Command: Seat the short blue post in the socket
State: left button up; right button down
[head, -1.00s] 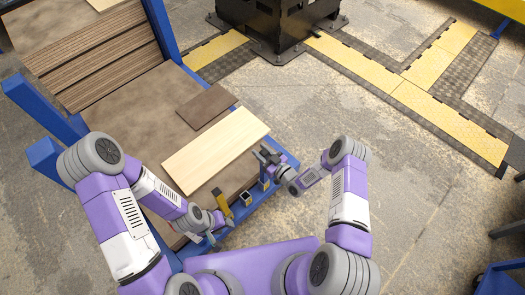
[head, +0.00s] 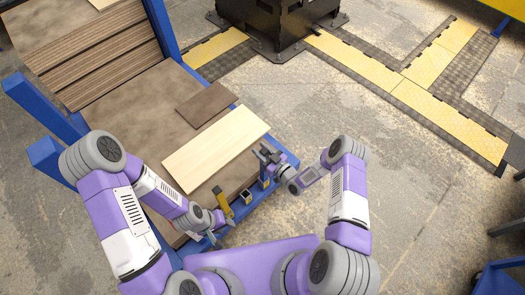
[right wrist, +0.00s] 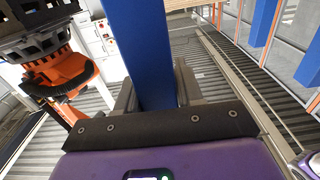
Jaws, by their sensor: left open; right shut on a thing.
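The short blue post (right wrist: 143,50) stands between the jaws of my right gripper in the right wrist view. In the head view my right gripper (head: 266,156) is shut on it above the front right part of the blue cart frame. The post is mostly hidden there by the gripper. The socket (head: 246,197) is a small dark square opening with a yellowish edge on the cart's front edge, below and left of my right gripper. My left gripper (head: 221,222) is open, low at the front edge, close to a yellow upright part (head: 223,203); I cannot tell whether they touch.
A pale board (head: 216,148) and a smaller dark brown board (head: 207,105) lie on the cart's brown deck (head: 135,100). Taller blue posts (head: 45,105) stand on the cart's left side. Open concrete floor (head: 430,215) lies to the right.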

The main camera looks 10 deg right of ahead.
jog(key=shift+r, duration=0.35)
pick_arm(q)
jog(key=shift+w+a+r+p, duration=0.2)
jog(key=shift+r+p, duration=0.7)
jog(key=shift+p, duration=0.1)
jog(key=shift+w+a+r+p, duration=0.2)
jog(key=shift+a+r+p, duration=0.05)
jog(key=shift+r+p, duration=0.75)
jog(key=shift+w+a+r+p, duration=0.2)
jog(key=shift+r+p, duration=0.6)
jog(key=shift+p, duration=0.25)
pick_arm(e)
notch_tip(320, 180, up, 8)
jog(key=shift+w+a, duration=0.2)
jog(key=shift+w, duration=0.05)
pick_arm(q)
jog(key=shift+f+b, duration=0.6)
